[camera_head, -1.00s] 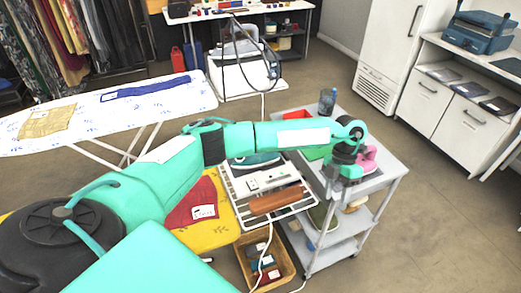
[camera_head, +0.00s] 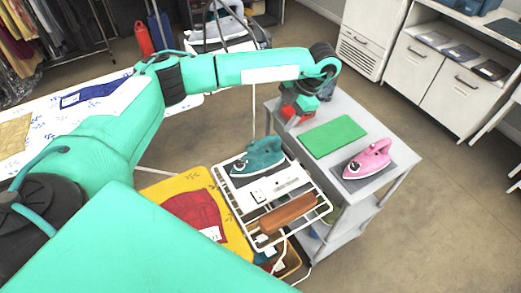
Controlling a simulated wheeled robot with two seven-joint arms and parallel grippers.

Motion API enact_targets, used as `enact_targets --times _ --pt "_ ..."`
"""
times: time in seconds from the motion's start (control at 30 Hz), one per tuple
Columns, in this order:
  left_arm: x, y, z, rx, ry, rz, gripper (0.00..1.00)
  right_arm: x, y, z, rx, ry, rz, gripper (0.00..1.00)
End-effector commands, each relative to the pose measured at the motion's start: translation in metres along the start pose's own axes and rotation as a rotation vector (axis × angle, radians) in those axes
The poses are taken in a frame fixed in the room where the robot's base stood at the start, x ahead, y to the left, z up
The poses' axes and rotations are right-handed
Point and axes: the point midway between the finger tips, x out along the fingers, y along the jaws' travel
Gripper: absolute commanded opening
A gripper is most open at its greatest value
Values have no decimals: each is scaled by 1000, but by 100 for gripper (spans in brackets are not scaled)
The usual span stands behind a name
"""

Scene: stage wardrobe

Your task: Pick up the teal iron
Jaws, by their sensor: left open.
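The teal iron (camera_head: 260,158) sits on a white wire-framed rest (camera_head: 222,184) in the middle of the view, left of the grey cart. My left gripper (camera_head: 292,112) is open and empty, pointing down above the back left of the cart top. It is behind and to the right of the teal iron, apart from it. It partly hides a red item (camera_head: 304,118) there. My right gripper is not in view.
A pink iron (camera_head: 372,157) and a green mat (camera_head: 333,136) lie on the grey cart (camera_head: 392,138). A brown roll (camera_head: 288,213) lies in front of the teal iron. A yellow cloth (camera_head: 160,188) with a red piece lies left. Open floor is at right.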

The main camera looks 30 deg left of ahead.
Motion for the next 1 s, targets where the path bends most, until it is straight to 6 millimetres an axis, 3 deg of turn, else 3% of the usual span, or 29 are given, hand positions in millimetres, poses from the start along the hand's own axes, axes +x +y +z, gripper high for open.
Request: enact_targets --times 0.23,0.4,0.63,0.8,1.0 --pt "45 1 -2 -2 6 -2 48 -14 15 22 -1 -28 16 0" --pt "69 0 -1 -1 2 -1 48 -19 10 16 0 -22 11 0" --pt "84 1 -1 -1 4 -2 48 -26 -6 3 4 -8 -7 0" --pt "107 2 -1 -1 5 -2 48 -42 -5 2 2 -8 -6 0" --pt "128 1 1 -1 2 -2 48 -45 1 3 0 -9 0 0"
